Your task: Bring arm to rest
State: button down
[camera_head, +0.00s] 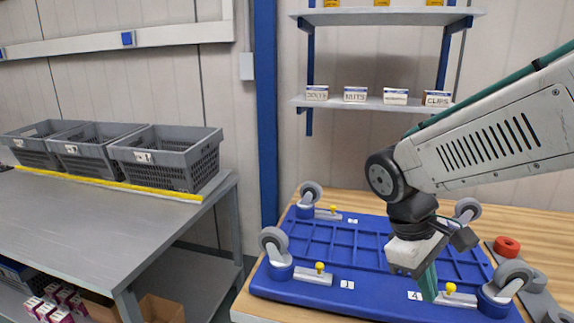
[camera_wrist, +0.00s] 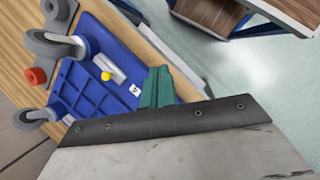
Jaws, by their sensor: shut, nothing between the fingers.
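My gripper (camera_head: 428,282) hangs from my arm, which reaches in from the right in the head view. Its green fingers are shut and empty, pointing down over the front right part of a blue dolly base (camera_head: 345,284), near the label 4. In the wrist view the green fingers (camera_wrist: 157,88) show in front of the blue base (camera_wrist: 90,87). I cannot tell whether the fingertips touch the base.
The blue base has grey casters (camera_head: 274,242) and yellow knobs (camera_head: 320,267) and lies on a wooden table (camera_head: 354,199). A red ring (camera_head: 507,246) is at right. Grey bins (camera_head: 168,157) stand on a metal table (camera_head: 118,225) at left. Shelves (camera_head: 375,104) hold small boxes behind.

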jog(key=s+d+r+m+t+y, duration=0.1)
jog(key=s+r+m+y, duration=0.1)
jog(key=s, duration=0.4)
jog(key=s+d+r+m+t+y, duration=0.1)
jog(key=s+d+r+m+t, duration=0.1)
jog(key=s+m, duration=0.3)
jog(key=shift+s+y, duration=0.4)
jog(key=shift+s, duration=0.05)
